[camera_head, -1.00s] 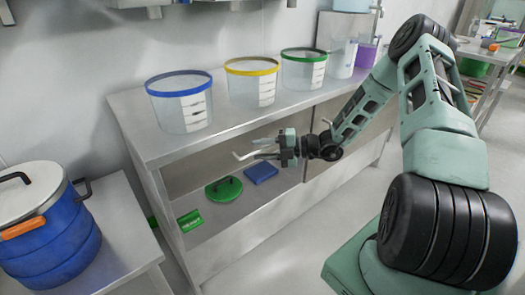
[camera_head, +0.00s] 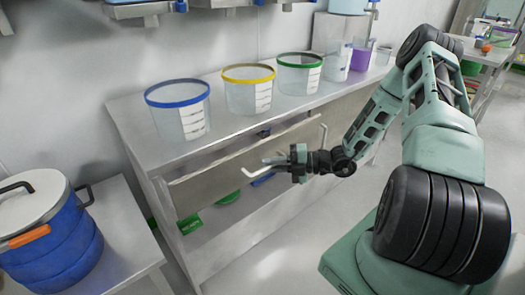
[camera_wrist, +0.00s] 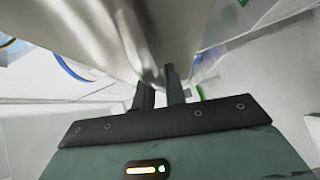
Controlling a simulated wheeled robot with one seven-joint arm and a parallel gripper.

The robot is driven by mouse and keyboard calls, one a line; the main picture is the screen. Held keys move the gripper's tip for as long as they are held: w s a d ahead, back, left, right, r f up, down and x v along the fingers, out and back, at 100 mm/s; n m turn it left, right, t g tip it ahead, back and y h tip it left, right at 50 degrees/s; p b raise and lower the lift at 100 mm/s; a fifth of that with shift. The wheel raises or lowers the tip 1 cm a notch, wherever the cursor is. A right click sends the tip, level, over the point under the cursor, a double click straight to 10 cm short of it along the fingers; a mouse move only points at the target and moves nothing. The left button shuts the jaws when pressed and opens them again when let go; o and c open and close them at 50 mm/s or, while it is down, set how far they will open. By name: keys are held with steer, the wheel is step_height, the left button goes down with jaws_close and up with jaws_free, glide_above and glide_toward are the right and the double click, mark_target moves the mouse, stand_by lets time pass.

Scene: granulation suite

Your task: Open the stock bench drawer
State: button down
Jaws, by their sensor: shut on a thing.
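The stock bench (camera_head: 145,125) is a long metal bench against the wall. Its drawer (camera_head: 215,180) stands partly out, with a gap between its front panel and the bench top edge. A small dark blue thing (camera_head: 263,133) shows in that gap; the rest of the inside is hidden. The drawer's pale bar handle (camera_head: 254,172) runs along the front. My gripper (camera_head: 275,161) is shut on this handle from the front. In the wrist view, the two dark fingers (camera_wrist: 160,88) close around the metal bar (camera_wrist: 148,72), beside the drawer front.
Clear tubs with blue (camera_head: 180,113), yellow (camera_head: 248,92) and green (camera_head: 299,76) rims stand on the bench top. Green items (camera_head: 190,223) lie on the lower shelf. A blue drum (camera_head: 50,245) stands on a table at left. The floor before the bench (camera_head: 275,265) is clear.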

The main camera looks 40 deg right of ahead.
steer(key=s+d+p, duration=0.1)
steer(key=s+p, duration=0.5)
steer(key=s, duration=1.8)
steer(key=shift+s+p, duration=0.35)
steer(key=shift+p, duration=0.05)
steer(key=c, duration=1.5)
jaws_free()
steer(key=shift+o, duration=0.2)
steer(key=b+v, duration=0.1)
steer(key=v, duration=1.6)
steer(key=shift+s, duration=0.15)
steer(key=shift+d, duration=0.1)
